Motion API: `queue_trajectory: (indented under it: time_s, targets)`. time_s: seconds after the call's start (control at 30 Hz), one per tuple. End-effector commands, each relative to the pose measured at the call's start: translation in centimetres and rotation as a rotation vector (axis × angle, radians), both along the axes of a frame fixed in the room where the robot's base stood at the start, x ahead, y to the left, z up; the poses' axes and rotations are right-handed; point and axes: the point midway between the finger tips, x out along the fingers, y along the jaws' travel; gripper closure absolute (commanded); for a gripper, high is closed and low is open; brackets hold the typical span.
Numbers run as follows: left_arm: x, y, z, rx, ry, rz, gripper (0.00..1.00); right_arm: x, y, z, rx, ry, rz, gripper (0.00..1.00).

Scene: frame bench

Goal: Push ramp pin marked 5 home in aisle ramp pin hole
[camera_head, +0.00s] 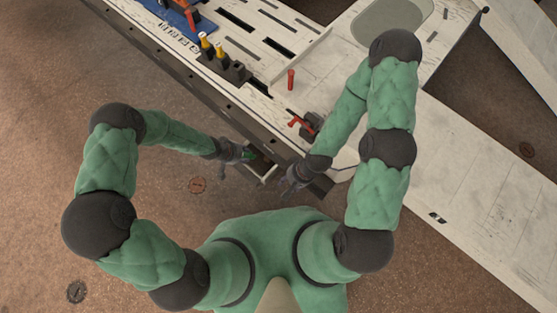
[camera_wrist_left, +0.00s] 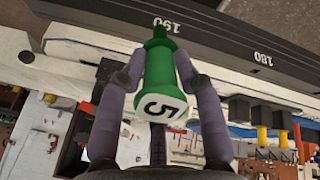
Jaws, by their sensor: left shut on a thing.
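The green ramp pin (camera_wrist_left: 158,75) has a white end marked 5 in the left wrist view. My left gripper (camera_wrist_left: 161,82) is shut on it, one finger on each side, with the white end towards the camera. In the head view my left gripper (camera_head: 246,155) and a bit of green show at the bench's near edge, by a pale bracket (camera_head: 264,172). My right gripper (camera_head: 291,182) is just right of that bracket, and its jaws are too small to judge. I cannot make out the aisle ramp pin hole or whether the pin's far end is in one.
A red-handled clamp (camera_head: 308,124) and an upright red peg (camera_head: 290,80) stand on the bench. A black holder (camera_head: 226,68) with yellow-topped pieces is further left. A pale ramp (camera_head: 480,190) stretches to the lower right. A dark rail (camera_wrist_left: 230,45) with numbers crosses the wrist view.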

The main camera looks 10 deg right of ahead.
Motion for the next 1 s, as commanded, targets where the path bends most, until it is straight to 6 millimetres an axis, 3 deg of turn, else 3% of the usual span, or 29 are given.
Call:
queue_trajectory:
  time_s: [0.37, 0.7, 0.83, 1.0]
  targets:
    - [0.0, -3.8, -2.4, -0.178, -0.089, -0.033, 1.0, 0.0, 0.0, -1.0, 0.0, 0.0, 0.0, 0.6]
    - [-0.7, -10.8, -5.3, -0.619, -0.322, -0.023, 1.0, 0.0, 0.0, -3.1, 0.0, 0.0, 0.0, 0.6]
    - [-1.4, -12.7, -5.5, -0.77, -0.428, 0.021, 1.0, 0.0, 0.0, -3.9, 0.0, 0.0, 0.0, 0.6]
    - [-2.3, -13.6, -5.4, -0.887, -0.545, 0.092, 1.0, 0.0, 0.0, -4.7, 0.0, 0.0, 0.0, 0.6]
